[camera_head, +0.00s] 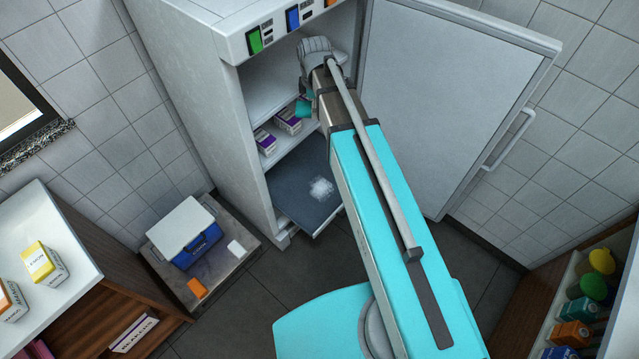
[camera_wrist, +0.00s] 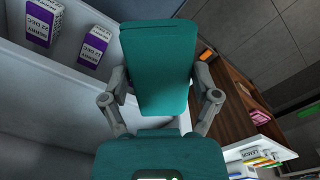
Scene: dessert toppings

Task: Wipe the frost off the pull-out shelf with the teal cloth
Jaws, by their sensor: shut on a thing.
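The teal cloth (camera_wrist: 155,65) fills the middle of the wrist view, and my gripper (camera_wrist: 160,80) is shut on it with one finger at each side. A small part of the cloth (camera_head: 304,107) also shows in the head view, inside the freezer's upper part; my wrist and arm hide most of my gripper there. The pull-out shelf (camera_head: 290,190) is dark grey and sits low in the open freezer, jutting out at the front. A white patch of frost (camera_head: 321,188) lies on its right part. The cloth is above the shelf and apart from it.
Purple-and-white boxes (camera_head: 289,121) stand on the freezer shelf above the pull-out shelf. The freezer door (camera_head: 450,100) is wide open at right. A blue cooler (camera_head: 190,245) with a white lid stands on a low platform at left. Dark floor is clear in front.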

